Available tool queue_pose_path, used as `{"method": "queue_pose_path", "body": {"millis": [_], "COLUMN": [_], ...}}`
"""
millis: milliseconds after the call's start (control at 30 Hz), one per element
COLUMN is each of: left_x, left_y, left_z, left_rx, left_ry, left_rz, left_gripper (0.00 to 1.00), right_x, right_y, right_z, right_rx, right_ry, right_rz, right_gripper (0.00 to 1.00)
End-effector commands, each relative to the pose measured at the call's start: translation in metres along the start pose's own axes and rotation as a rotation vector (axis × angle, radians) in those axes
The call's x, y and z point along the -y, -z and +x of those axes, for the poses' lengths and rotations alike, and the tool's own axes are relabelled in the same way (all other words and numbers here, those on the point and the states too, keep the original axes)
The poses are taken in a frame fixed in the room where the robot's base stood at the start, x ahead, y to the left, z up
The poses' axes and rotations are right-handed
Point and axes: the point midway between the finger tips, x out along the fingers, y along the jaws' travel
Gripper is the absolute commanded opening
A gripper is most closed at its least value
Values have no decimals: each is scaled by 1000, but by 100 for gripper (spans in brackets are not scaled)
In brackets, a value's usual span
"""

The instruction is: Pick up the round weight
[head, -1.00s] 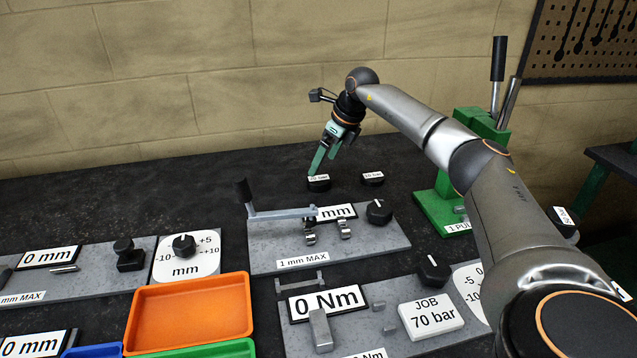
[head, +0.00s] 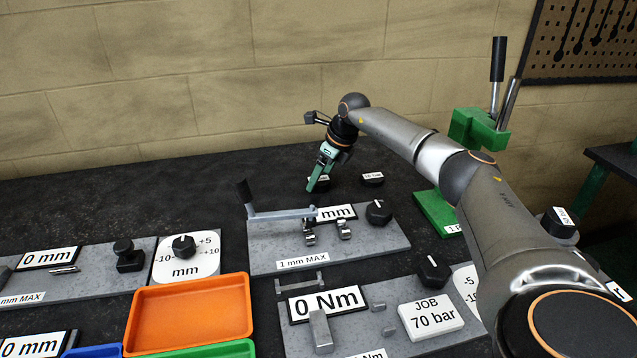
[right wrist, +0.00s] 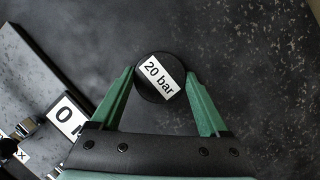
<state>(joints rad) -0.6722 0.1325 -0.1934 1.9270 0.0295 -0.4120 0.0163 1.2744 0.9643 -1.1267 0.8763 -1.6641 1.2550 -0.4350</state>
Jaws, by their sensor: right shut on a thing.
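A round black weight (right wrist: 148,90) with a white "20 bar" label lies between the green fingers of my right gripper (right wrist: 160,82) in the right wrist view. The fingers press on it from both sides, and the gripper is shut on it. In the head view my right gripper (head: 318,184) points down at the dark bench top, and its fingers hide most of the weight. The weight appears to be at the bench surface; I cannot tell whether it is lifted. A second round black weight (head: 372,182) stands just to the right. My left gripper is not in view.
A grey plate with a crank (head: 280,213) and "1 mm MAX" label lies in front of the weights. A green press (head: 480,128) stands at right, with another labelled black weight (head: 560,228) near my arm. An orange tray (head: 190,312) is front left. The bench's back left is clear.

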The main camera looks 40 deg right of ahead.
Motion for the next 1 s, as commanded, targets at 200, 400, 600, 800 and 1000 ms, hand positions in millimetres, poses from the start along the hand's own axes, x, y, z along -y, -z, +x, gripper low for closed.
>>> {"method": "queue_pose_path", "body": {"millis": [200,400,600,800,1000], "left_x": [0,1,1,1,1], "left_y": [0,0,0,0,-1], "left_z": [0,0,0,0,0], "left_rx": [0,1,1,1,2], "left_ry": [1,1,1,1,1], "left_rz": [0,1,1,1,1], "left_gripper": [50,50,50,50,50], "right_x": [0,0,0,0,0], "right_y": [0,0,0,-2,-2], "right_z": [0,-1,-1,-2,-3], "right_rx": [0,1,1,5,6], "right_ry": [0,0,0,1,1], "right_rz": [0,0,0,1,0], "right_gripper": [39,17,0,0,0]}}
